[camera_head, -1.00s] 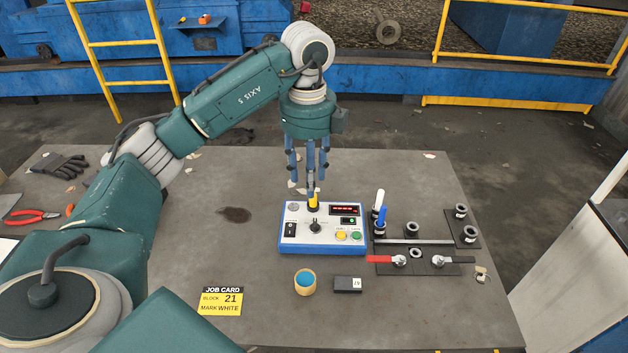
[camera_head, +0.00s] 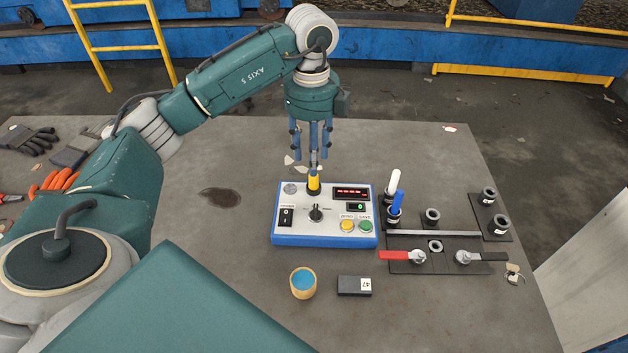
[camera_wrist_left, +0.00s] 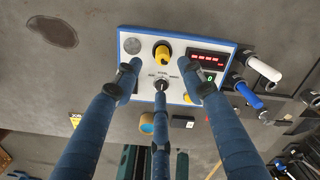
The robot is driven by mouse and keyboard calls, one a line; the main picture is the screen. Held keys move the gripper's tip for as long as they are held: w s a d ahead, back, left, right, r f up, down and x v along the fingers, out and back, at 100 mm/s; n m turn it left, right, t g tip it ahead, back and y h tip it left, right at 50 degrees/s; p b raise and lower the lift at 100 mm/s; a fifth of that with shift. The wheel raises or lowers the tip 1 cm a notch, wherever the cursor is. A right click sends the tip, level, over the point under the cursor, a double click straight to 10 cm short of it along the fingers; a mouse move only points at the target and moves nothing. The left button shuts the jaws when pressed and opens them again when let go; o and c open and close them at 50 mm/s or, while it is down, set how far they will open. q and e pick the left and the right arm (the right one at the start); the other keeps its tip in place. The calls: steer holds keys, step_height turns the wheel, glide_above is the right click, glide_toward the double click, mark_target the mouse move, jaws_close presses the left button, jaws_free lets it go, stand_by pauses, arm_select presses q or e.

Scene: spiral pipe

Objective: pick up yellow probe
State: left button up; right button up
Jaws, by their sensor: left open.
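The yellow probe (camera_head: 313,182) stands upright at the back of the white and blue control box (camera_head: 325,240). It also shows in the left wrist view (camera_wrist_left: 162,53), past my fingertips. My left gripper (camera_head: 312,155) points down just above the probe, its blue fingers spread and empty. In the left wrist view my left gripper (camera_wrist_left: 160,72) has its three fingers apart over the box face. The middle finger overlaps the probe's top in the head view, so I cannot tell whether they touch. My right gripper is not in view.
Right of the box, a white probe (camera_head: 393,180) and a blue probe (camera_head: 397,202) stand in dark holders. A small blue-topped cup (camera_head: 303,283) and a black block (camera_head: 354,286) lie before the box.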

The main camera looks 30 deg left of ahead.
mark_target(314, 183)
arm_select(q)
steer(key=shift+s+d+f+p, duration=0.1)
steer(key=shift+f+p, duration=0.05)
steer(key=shift+f, duration=0.45)
steer(key=shift+s+f+p, duration=0.1)
steer(key=shift+f+p, duration=0.05)
steer(key=shift+f, duration=0.45)
steer(key=shift+w+f+p, duration=0.1)
steer(key=shift+f+p, duration=0.2)
steer(key=f+p, duration=0.1)
steer(key=f, duration=0.2)
steer(key=shift+w+f+p, duration=0.35)
steer(key=shift+w+f, duration=0.05)
steer(key=shift+f, duration=0.45)
jaws_close()
